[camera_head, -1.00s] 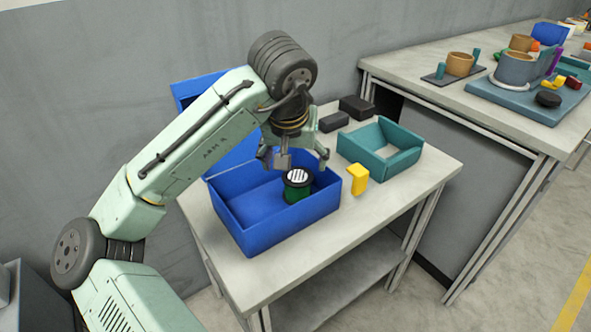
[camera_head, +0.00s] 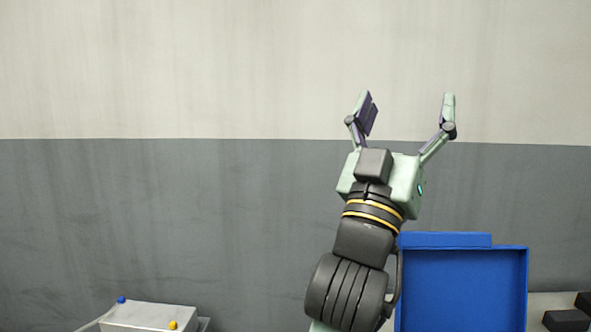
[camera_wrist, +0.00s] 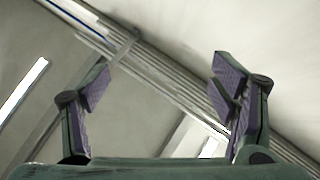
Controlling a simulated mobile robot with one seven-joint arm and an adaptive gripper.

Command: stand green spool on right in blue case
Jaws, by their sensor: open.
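My gripper (camera_head: 408,105) is raised in front of the wall in the head view, fingers pointing up, open and empty. The wrist view shows its two fingers (camera_wrist: 160,85) wide apart with nothing between them. The blue case (camera_head: 465,290) shows at the lower right of the head view; only its upright lid and back part are in view, beside my arm. The green spool is not in view now.
A pale box (camera_head: 150,316) with a blue and a yellow knob stands at the lower left. Dark blocks (camera_head: 566,320) sit on the table to the right of the case. The wall behind is bare.

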